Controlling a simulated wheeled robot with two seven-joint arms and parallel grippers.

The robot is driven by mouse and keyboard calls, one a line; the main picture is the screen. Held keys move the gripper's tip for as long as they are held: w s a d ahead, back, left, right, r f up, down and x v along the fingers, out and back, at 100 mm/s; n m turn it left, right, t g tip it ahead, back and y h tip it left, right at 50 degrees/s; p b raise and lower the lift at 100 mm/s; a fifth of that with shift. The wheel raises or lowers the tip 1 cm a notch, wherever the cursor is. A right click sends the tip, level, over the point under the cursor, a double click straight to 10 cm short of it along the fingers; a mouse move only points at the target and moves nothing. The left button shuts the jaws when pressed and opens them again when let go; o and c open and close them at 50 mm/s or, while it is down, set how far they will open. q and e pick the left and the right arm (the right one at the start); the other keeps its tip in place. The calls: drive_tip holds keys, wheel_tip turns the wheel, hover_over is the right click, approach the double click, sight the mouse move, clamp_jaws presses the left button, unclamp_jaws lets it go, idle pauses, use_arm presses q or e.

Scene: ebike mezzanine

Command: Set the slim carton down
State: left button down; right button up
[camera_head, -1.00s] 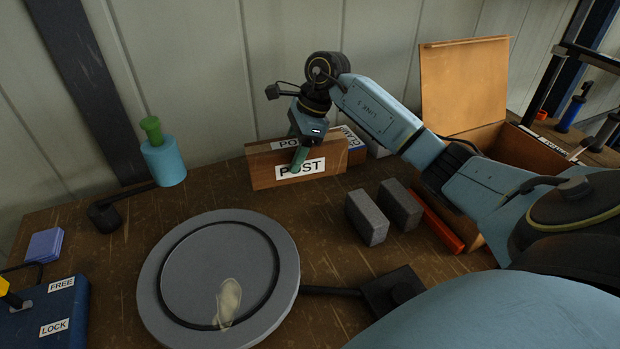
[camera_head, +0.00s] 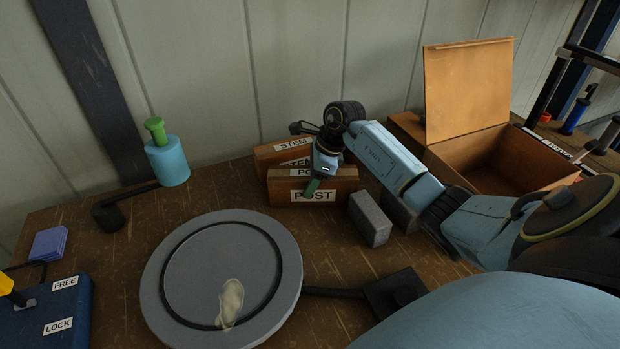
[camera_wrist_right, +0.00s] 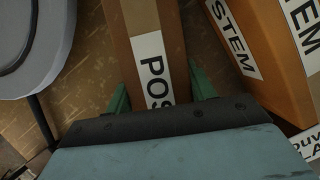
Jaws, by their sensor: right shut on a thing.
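The slim carton, a brown box marked POST (camera_head: 345,183), is at the back middle of the bench in the head view. My right gripper (camera_head: 313,187) is shut on it from above, with a green finger across its front face. In the right wrist view, the carton (camera_wrist_right: 135,18) runs between the two green fingers of the gripper (camera_wrist_right: 160,92). The carton looks level and at or just above the bench; I cannot tell whether it touches. My left gripper is not in view.
A STEM carton (camera_head: 266,158) stands close behind the held carton. A grey block (camera_head: 370,218) stands just to its right, another partly behind my arm. An open wooden box (camera_head: 470,95) is at the right. A round grey turntable (camera_head: 165,285) lies in front.

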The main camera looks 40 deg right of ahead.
drive_tip(key=o, duration=1.3)
drive_tip(key=v, duration=1.2)
drive_tip(key=shift+r, duration=0.1)
